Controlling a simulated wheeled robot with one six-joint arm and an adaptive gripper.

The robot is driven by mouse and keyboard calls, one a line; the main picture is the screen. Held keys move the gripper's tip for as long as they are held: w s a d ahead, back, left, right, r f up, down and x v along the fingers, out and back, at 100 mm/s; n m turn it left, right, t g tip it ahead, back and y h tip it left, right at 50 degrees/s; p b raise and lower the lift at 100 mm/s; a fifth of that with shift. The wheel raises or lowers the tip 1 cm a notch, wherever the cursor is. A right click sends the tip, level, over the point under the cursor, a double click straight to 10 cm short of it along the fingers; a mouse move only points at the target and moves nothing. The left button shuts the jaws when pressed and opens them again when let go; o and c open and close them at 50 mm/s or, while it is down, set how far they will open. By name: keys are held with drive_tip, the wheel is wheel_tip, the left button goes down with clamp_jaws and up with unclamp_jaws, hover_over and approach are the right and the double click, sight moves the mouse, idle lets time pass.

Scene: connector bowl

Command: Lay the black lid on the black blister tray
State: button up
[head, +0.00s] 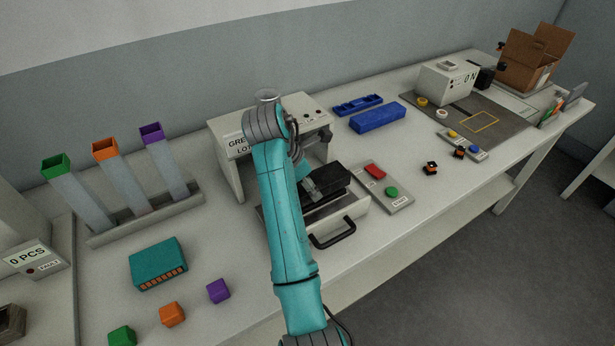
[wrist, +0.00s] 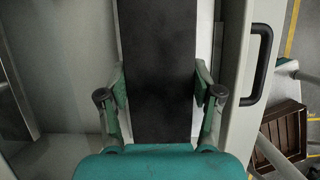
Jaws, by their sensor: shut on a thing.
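The black lid (wrist: 160,40) is a long dark slab that runs up the middle of the wrist view. My gripper (wrist: 160,80) is shut on it, one finger against each long side. In the head view my gripper (head: 310,188) is partly hidden by my teal arm, with the black shape of the lid (head: 330,178) beside it, over the pulled-out drawer of the white machine. The black blister tray is not clearly distinguishable; it may be hidden under the lid. I cannot tell whether the lid touches anything below.
The white machine (head: 229,166) stands behind the drawer (head: 352,208), which has a black handle (head: 333,233). A button panel (head: 399,194) with red and green buttons is close on the right. Blue trays (head: 377,117) lie farther back. A teal box (head: 158,264) and coloured cubes (head: 172,314) are at the left.

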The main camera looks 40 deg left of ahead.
drive_tip(key=shift+f, duration=1.45)
drive_tip(key=o, duration=1.2)
